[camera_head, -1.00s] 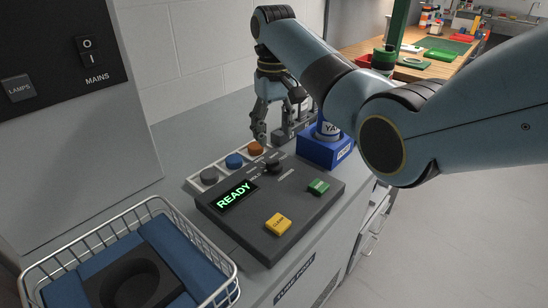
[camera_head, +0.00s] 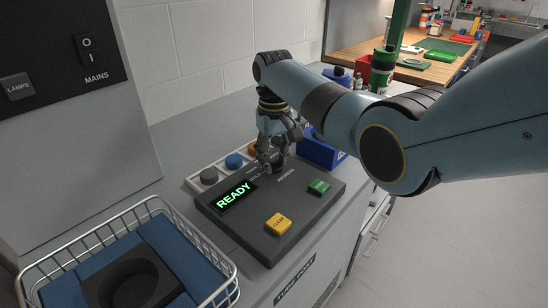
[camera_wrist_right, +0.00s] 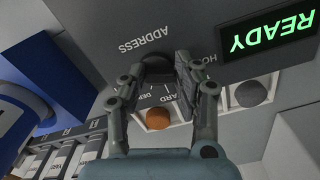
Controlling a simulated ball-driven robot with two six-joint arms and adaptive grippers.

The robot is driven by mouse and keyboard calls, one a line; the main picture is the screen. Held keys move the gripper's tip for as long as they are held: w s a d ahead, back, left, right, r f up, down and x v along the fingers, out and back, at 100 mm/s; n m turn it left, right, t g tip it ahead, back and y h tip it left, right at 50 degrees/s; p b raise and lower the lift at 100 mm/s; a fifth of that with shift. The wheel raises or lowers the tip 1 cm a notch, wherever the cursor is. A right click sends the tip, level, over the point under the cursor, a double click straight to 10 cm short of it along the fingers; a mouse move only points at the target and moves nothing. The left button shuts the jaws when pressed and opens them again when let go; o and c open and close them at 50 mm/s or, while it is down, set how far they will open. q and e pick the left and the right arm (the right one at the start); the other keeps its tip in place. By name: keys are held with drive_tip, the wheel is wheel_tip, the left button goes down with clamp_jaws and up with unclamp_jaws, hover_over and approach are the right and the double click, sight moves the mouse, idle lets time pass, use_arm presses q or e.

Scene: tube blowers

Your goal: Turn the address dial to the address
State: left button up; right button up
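The dark control panel (camera_head: 252,222) has a green READY display (camera_head: 236,195), and it also shows in the wrist view (camera_wrist_right: 200,25). The black address dial (camera_wrist_right: 157,64) is by the ADDRESS lettering, with position labels around it, only partly readable. In the head view my right gripper hides the dial. My right gripper (camera_head: 270,168) points down at the dial. In the wrist view its fingers (camera_wrist_right: 158,72) are apart, one on either side of the dial. I cannot tell whether they touch it. My left gripper is not in view.
The panel also has a yellow CLEAR button (camera_head: 278,223) and a green button (camera_head: 319,187). Grey (camera_head: 209,176), blue (camera_head: 234,161) and orange (camera_wrist_right: 158,118) round pieces sit behind it.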

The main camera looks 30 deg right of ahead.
clamp_jaws()
